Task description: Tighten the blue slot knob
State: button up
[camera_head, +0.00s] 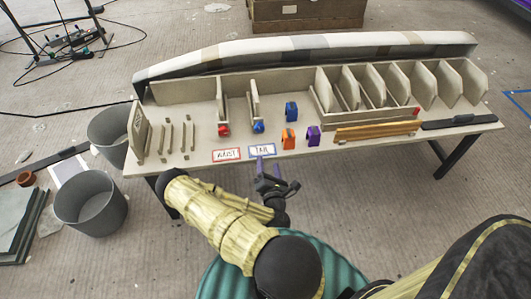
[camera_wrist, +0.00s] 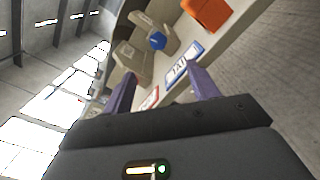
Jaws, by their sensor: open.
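The blue slot knob (camera_head: 258,127) sits at the front end of a narrow slot fixture on the table, just behind the blue-bordered TAIL card (camera_head: 262,150). The knob also shows as a small blue round shape in the wrist view (camera_wrist: 157,41), on the end of a beige block. My gripper (camera_head: 277,181) is at the table's front edge, nearer to me than the card and knob. Its two purple fingers are spread apart with nothing between them in the wrist view (camera_wrist: 163,84). The knob lies beyond the fingertips, not touched.
A red knob (camera_head: 223,129) and red-bordered WAIST card (camera_head: 227,155) are to the left. Blue (camera_head: 291,111), orange (camera_head: 289,139) and purple (camera_head: 313,136) blocks stand close on the right. A divided rack (camera_head: 325,112) is farther right. Grey bins (camera_head: 90,200) stand on the floor at left.

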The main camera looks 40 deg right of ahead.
jog(key=w+a+r+m+g+y, duration=0.3)
jog(key=a+r+m+g, duration=0.15)
jog(key=a+m, duration=0.4)
jog(key=w+a+r+m+g+y, duration=0.3)
jog(key=a+m+g, duration=0.3)
jog(key=m, duration=0.6)
jog(key=s+a+r+g+y, duration=0.1)
jog(key=s+a+r+y, duration=0.1)
jog(key=s+a+r, duration=0.3)
jog(key=s+a+r+g+y, duration=0.1)
jog(key=s+a+r, duration=0.3)
jog(key=r, duration=0.5)
jog(key=shift+s+a+r+y, duration=0.3)
jog(key=shift+s+a+y, duration=0.1)
jog(key=shift+s, duration=0.1)
